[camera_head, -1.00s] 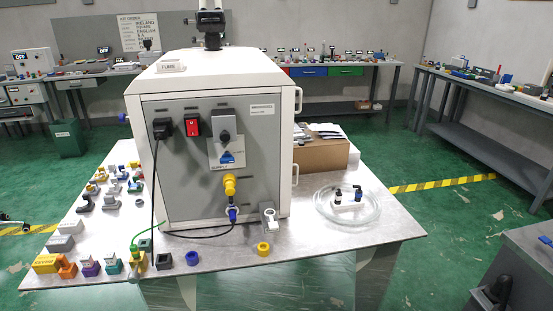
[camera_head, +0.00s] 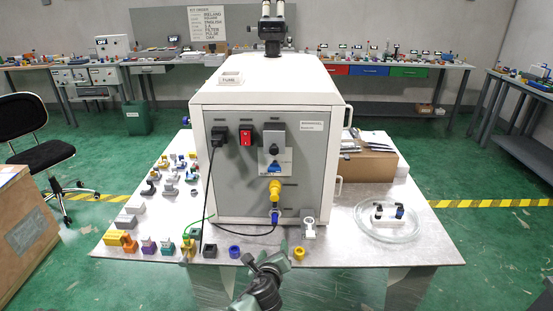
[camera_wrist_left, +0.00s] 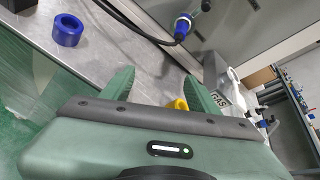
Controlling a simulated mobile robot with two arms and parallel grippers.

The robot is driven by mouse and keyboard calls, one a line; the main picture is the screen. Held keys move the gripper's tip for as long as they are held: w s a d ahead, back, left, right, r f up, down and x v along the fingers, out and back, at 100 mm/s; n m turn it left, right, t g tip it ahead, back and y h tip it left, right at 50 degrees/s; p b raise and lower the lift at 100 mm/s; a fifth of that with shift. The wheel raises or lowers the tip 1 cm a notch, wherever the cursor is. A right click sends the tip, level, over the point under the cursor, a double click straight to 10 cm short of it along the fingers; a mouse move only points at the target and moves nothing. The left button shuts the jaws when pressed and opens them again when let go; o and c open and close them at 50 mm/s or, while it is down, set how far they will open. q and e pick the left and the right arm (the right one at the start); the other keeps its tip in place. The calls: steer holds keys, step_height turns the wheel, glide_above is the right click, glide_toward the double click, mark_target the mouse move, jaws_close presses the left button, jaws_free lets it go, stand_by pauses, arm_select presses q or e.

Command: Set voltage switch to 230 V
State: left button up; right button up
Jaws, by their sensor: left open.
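The white machine (camera_head: 265,97) stands on the metal table with its grey back panel facing me. The panel carries a red rocker switch (camera_head: 246,138), a black plug with a cable, and a small dark selector (camera_head: 274,148) above a plate with a blue triangle. I cannot read a voltage marking. My left gripper (camera_head: 268,262) is in front of the table's front edge, below the panel and apart from it. In the left wrist view its green fingers (camera_wrist_left: 160,88) are spread with nothing held. My right gripper is not seen.
A blue ring (camera_head: 234,252) and a yellow ring (camera_head: 299,253) lie near the front edge. Several coloured connectors stand at the left. A glass dish (camera_head: 388,221) and a cardboard box (camera_head: 364,165) are at the right. A yellow fitting and blue connector stick out of the panel.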

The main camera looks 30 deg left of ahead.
mark_target(274, 171)
arm_select(q)
steer(key=w+a+r+m+t+y+p, duration=0.1)
steer(key=w+a+r+m+t+y, duration=0.15)
steer(key=r, duration=0.85)
steer(key=w+a+r+m+t+y+p, duration=0.1)
steer(key=w+r+m, duration=0.2)
steer(key=r, duration=0.8)
steer(key=x, duration=0.5)
steer(key=shift+w, duration=0.25)
steer(key=shift+w+a, duration=0.4)
steer(key=shift+w, duration=0.2)
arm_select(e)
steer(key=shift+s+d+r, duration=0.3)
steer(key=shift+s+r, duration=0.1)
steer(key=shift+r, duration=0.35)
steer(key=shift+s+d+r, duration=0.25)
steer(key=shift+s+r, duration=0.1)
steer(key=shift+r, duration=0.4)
arm_select(q)
jaws_close()
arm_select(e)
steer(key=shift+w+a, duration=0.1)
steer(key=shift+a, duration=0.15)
